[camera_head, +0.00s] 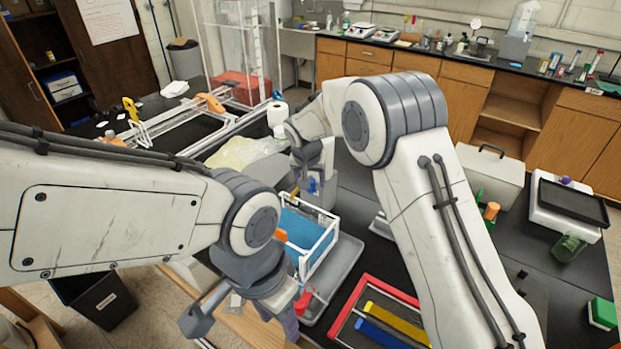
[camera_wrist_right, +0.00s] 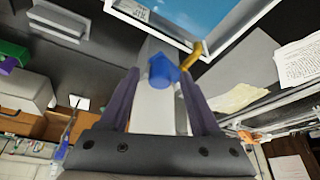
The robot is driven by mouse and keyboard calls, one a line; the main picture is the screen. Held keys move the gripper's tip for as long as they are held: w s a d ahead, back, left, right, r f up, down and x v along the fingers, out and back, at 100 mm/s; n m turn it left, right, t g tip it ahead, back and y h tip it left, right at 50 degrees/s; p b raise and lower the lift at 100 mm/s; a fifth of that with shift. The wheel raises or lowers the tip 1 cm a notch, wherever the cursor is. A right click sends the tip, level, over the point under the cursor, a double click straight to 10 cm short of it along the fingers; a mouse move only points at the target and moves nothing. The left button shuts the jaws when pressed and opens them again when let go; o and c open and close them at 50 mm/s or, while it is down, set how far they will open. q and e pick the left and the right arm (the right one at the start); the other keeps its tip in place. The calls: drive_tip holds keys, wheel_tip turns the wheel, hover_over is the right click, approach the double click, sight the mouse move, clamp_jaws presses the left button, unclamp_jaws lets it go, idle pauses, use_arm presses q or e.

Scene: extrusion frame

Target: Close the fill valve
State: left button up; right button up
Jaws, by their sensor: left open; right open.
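A blue valve knob (camera_wrist_right: 162,70) sits on a grey block beside the clear, white-edged tank; it also shows in the head view (camera_head: 313,186). My right gripper (camera_wrist_right: 163,82) is open, with its fingers on either side of the blue knob; contact cannot be told. The tank (camera_head: 332,228) holds blue liquid and stands in a grey tray (camera_head: 347,262). A yellow spout (camera_wrist_right: 195,50) lies by the knob and tank edge. A red knob (camera_head: 303,301) is at the tray's near end. My left gripper (camera_head: 240,318) is open, low and near it. Which knob is the fill valve is not marked.
A red-framed tray (camera_head: 372,283) with yellow and blue bars lies right of the grey tray. A pale crumpled bag (camera_head: 240,152) is behind the tank. A grey case (camera_head: 490,170) and a scale (camera_head: 565,210) stand at right. A dark bin (camera_head: 105,300) is lower left.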

drive_tip(key=shift+c, duration=0.3)
clamp_jaws()
drive_tip(key=shift+w+d+r+n+y, duration=0.1)
drive_tip(key=shift+w+d+n+y, duration=0.25)
drive_tip(key=shift+n, duration=0.55)
drive_tip(key=shift+w+d+n+y+p, duration=0.25)
drive_tip(key=shift+n+y+p, duration=0.1)
drive_tip(key=shift+n, duration=0.3)
drive_tip(key=shift+w+d+n+y+p, duration=0.2)
drive_tip(key=shift+n+p, duration=0.15)
drive_tip(key=shift+n, duration=0.3)
drive_tip(key=shift+o, duration=0.3)
unclamp_jaws()
drive_tip(key=shift+s, duration=0.1)
